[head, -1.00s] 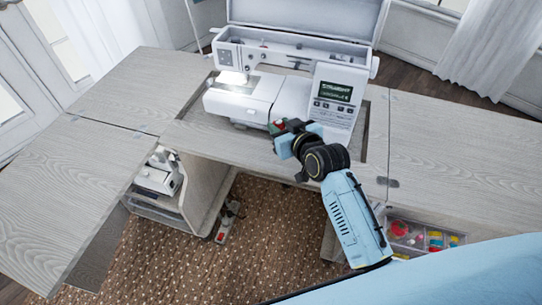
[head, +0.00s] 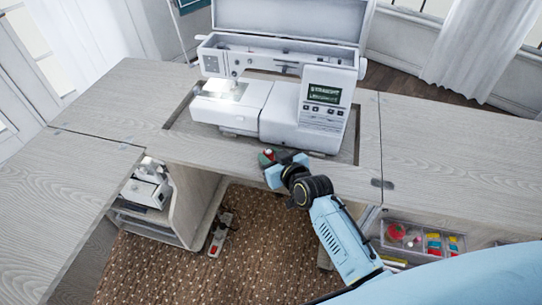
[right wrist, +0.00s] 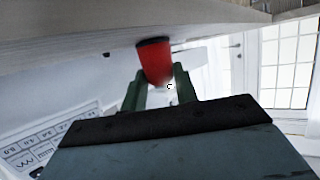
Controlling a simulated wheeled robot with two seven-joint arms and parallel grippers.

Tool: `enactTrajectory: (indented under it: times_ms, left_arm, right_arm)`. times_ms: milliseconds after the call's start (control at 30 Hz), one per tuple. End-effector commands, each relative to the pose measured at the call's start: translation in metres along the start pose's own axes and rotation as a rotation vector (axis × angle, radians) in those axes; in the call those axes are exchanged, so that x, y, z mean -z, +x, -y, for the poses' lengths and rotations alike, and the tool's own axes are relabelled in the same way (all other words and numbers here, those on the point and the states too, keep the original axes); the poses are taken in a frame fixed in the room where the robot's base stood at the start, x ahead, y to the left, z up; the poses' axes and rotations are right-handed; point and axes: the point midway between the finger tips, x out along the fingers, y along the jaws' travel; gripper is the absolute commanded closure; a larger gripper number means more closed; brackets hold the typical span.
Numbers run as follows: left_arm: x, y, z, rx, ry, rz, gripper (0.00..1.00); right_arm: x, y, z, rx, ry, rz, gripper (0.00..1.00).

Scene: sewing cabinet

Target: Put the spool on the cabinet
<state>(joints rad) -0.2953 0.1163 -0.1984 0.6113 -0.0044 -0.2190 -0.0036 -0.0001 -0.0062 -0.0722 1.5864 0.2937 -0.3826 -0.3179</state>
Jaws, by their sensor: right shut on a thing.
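The red spool (right wrist: 154,62) has a dark end and sits between the green fingers of my right gripper (right wrist: 158,88) in the right wrist view. In the head view my right gripper (head: 270,158) is over the front strip of the grey wooden cabinet (head: 190,150), and a small bit of red shows at its fingertips. The spool's dark end faces the cabinet top, which fills the upper part of the wrist view (right wrist: 60,28). I cannot tell whether they touch. My left gripper is not in view.
A white sewing machine (head: 283,105) stands just behind the gripper in the cabinet's recess. An open drawer with colourful items (head: 425,240) is at the lower right. The side leaves (head: 450,150) are bare. A foot pedal (head: 221,232) lies on the brown carpet.

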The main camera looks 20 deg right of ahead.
Motion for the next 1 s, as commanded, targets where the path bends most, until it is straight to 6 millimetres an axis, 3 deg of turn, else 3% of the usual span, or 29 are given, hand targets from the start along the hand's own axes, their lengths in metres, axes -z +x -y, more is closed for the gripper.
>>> enactTrajectory:
  times_ms: [33,67,233,633,1000]
  left_arm:
    - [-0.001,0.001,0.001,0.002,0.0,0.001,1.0]
    - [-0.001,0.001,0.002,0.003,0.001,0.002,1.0]
    - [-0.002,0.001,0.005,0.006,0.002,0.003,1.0]
    - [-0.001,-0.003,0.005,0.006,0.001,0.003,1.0]
    - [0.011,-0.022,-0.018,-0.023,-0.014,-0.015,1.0]
  right_arm:
    - [-0.002,0.001,0.0,0.0,-0.001,0.001,0.92]
    - [-0.003,0.001,0.0,0.0,-0.001,0.001,0.7]
    - [-0.002,0.001,0.0,0.0,0.0,0.001,0.49]
    - [0.0,-0.008,0.0,0.0,0.0,0.003,0.49]
    - [0.001,-0.083,0.0,0.0,-0.002,0.003,0.49]
